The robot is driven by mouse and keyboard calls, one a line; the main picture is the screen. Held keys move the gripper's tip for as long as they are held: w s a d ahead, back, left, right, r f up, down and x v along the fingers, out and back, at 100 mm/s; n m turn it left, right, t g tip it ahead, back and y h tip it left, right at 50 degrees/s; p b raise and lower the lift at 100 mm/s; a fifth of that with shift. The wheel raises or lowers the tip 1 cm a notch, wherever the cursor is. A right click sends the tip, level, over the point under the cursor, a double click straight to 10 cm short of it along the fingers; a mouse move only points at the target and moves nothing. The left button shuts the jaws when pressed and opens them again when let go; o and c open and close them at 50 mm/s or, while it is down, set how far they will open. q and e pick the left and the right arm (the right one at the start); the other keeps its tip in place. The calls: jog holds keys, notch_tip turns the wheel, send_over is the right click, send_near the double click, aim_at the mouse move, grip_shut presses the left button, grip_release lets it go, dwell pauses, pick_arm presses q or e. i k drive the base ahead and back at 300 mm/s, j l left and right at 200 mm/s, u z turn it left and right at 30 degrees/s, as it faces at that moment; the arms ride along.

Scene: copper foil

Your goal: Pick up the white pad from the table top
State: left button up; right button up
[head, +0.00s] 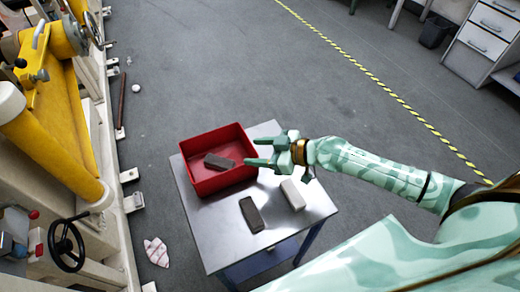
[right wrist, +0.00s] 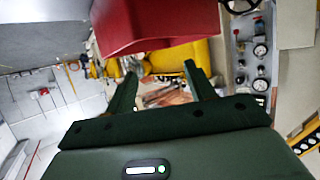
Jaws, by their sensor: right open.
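The white pad (head: 293,194) lies flat on the metal table top (head: 222,240), at the right part of the table. My right gripper (head: 251,151) is open and empty, above the right side of the red bin, up and to the left of the white pad in the head view. In the right wrist view the two fingers of my right gripper (right wrist: 161,72) stand apart with nothing between them. The white pad does not show in the right wrist view. My left gripper is not in view.
The red bin (head: 188,154) stands at the back of the table with a dark pad (head: 218,161) in it; it also shows in the right wrist view (right wrist: 150,25). Another dark pad (head: 251,214) lies left of the white pad. A yellow machine (head: 45,140) stands at the left.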

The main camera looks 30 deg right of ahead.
aim_at(295, 199)
jog(key=z, duration=1.2)
